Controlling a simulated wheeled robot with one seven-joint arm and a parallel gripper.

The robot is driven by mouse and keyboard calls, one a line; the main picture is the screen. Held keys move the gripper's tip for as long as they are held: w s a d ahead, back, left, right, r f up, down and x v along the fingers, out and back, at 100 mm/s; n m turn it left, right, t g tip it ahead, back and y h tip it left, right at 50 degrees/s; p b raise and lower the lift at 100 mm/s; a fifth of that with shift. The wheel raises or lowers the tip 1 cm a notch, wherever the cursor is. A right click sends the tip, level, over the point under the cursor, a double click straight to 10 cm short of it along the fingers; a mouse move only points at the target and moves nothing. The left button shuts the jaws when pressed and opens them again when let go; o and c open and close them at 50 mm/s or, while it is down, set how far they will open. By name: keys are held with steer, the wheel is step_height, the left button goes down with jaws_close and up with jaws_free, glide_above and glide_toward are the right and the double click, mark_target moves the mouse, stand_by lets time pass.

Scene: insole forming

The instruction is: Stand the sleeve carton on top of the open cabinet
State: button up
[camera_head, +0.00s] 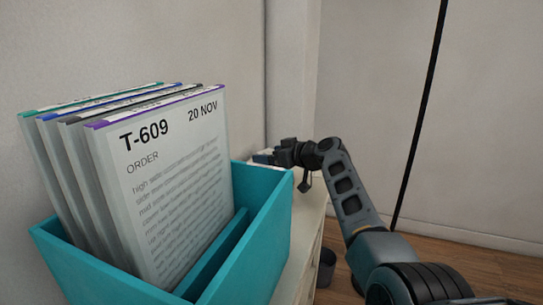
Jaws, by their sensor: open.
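My gripper (272,157) is at the end of my outstretched arm, just beyond the far right corner of a teal holder. It points left; its fingertips are small and partly hidden behind the holder's rim, and I see nothing clearly held between them. A small pale and bluish thing (262,158) shows at the fingertips, too small and covered to name as the sleeve carton. A pale cabinet (312,245) runs below the gripper, its top edge and a side face showing. I cannot see whether it is open. No sleeve carton can be made out for certain.
The teal holder (262,235) fills the near left, with several upright order folders (175,180), the front one marked T-609. A dark bin (326,268) stands on the wooden floor beside the cabinet. A pale wall is behind, and a black pole or cable (421,110) crosses the right side.

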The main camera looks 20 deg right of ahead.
steer(key=shift+r, duration=0.2)
steer(key=shift+s+d, duration=0.2)
steer(key=shift+s, duration=0.05)
steer(key=p+v, duration=0.2)
steer(key=v, duration=0.9)
steer(key=shift+s+d+r, duration=0.1)
steer(key=shift+s+d, duration=0.05)
steer(key=shift+s, duration=0.05)
